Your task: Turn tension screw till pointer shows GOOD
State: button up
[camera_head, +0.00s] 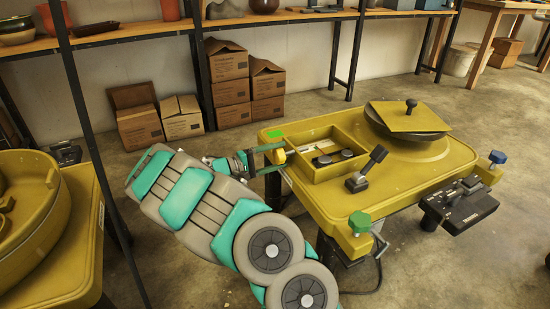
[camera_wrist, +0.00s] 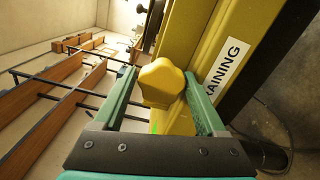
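A yellow lobed knob (camera_wrist: 162,82), which looks like the tension screw's head, sits at the side of the yellow wheel table (camera_head: 390,190). In the head view the knob (camera_head: 290,152) is small, at the table's left edge. My gripper (camera_wrist: 161,88) has its two green fingers apart, one on each side of the knob; contact cannot be made out. In the head view my gripper (camera_head: 284,157) reaches the table's left side from my arm. A green patch (camera_head: 275,134) lies on the table's corner near the knob. No pointer or GOOD mark is readable.
The table carries a tray (camera_head: 315,160), a wheel head (camera_head: 405,120), a black lever (camera_head: 368,168), a green knob (camera_head: 360,222) and a blue knob (camera_head: 497,157). A shelf post (camera_head: 90,130) stands left of my arm. Cardboard boxes (camera_head: 230,90) stand behind.

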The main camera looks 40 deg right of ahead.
jog(key=shift+f, duration=0.15)
jog(key=shift+w+a, duration=0.1)
jog(key=shift+a, duration=0.45)
jog(key=v, duration=0.6)
jog(key=shift+d, duration=0.1)
dwell(0.4)
